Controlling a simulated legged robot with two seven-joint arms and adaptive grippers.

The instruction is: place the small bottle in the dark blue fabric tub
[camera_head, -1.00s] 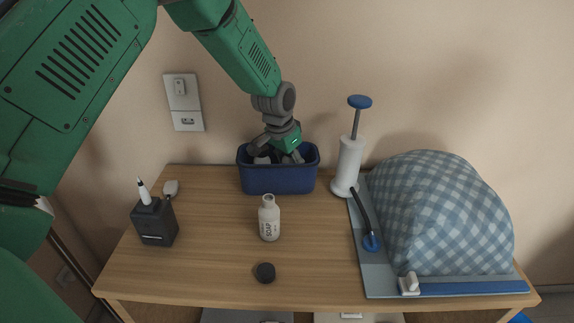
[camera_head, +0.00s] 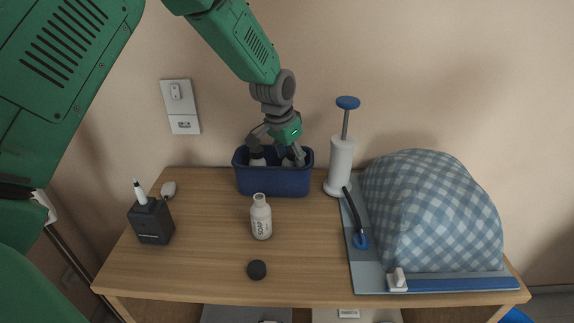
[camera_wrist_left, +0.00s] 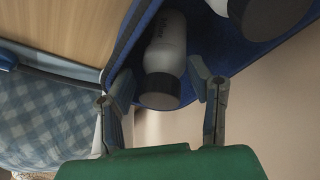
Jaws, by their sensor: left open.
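The dark blue fabric tub (camera_head: 274,185) stands at the back of the table against the wall. Two white bottles with dark caps are in it: one at the left (camera_head: 257,160) and one at the right (camera_head: 288,161), partly hidden by the tub wall and my fingers. My left gripper (camera_head: 277,150) points down over the tub, open. In the left wrist view, a white bottle with a dark cap (camera_wrist_left: 167,45) lies between and just beyond the open fingertips (camera_wrist_left: 161,88), inside the tub (camera_wrist_left: 141,18). A larger dark-capped bottle (camera_wrist_left: 268,14) is beside it. My right gripper is out of view.
A white pump (camera_head: 341,165) stands right of the tub. A checkered cloth pile (camera_head: 430,215) fills the right; a dark holder (camera_head: 151,221) stands left.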

